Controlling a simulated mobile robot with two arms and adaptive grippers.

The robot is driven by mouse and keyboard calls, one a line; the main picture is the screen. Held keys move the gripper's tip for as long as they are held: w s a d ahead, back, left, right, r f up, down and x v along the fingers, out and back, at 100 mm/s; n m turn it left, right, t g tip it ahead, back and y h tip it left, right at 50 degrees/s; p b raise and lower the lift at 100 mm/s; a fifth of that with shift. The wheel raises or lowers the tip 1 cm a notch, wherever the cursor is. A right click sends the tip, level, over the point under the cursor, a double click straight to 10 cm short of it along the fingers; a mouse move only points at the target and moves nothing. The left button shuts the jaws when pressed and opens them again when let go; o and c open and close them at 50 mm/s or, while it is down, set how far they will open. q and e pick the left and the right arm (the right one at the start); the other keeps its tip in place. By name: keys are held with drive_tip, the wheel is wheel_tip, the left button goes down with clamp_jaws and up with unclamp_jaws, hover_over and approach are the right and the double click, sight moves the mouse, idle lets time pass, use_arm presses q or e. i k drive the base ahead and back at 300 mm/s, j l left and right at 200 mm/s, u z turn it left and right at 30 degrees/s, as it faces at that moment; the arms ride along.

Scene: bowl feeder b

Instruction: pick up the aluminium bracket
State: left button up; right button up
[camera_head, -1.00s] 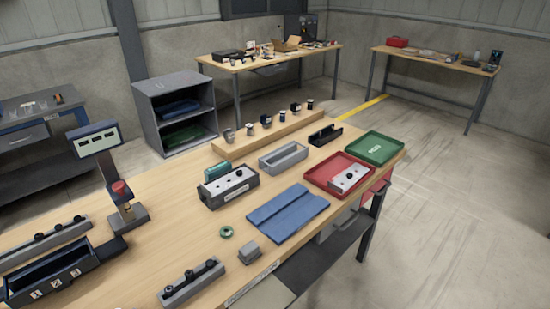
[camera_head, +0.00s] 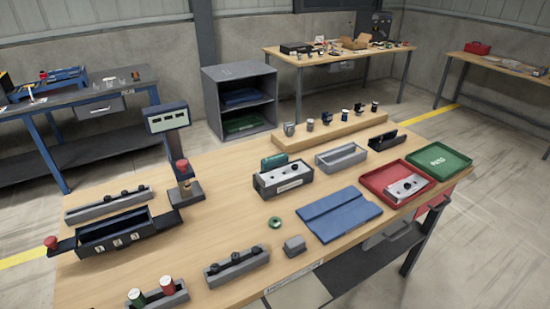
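No part clearly reads as the aluminium bracket. A silver metal piece with dark holes (camera_head: 407,187) lies in the red tray (camera_head: 373,184) on the right of the workbench. A similar silver piece with dark holes (camera_head: 281,175) sits in the dark labelled box (camera_head: 268,191) near the bench's middle. I cannot tell which of the two is the bracket. Neither of my grippers is in the head view.
A green tray (camera_head: 457,162) adjoins the red tray. A blue mat (camera_head: 338,214), grey block (camera_head: 294,246), green ring (camera_head: 275,222) and empty grey bin (camera_head: 341,158) are on the workbench (camera_head: 215,225). A display stand (camera_head: 167,118) rises at left. The wood left of the ring is clear.

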sight(284, 170)
drive_tip(key=l+u, duration=0.35)
drive_tip(key=u, duration=0.15)
drive_tip(key=l+u, duration=0.75)
drive_tip(key=u, duration=0.2)
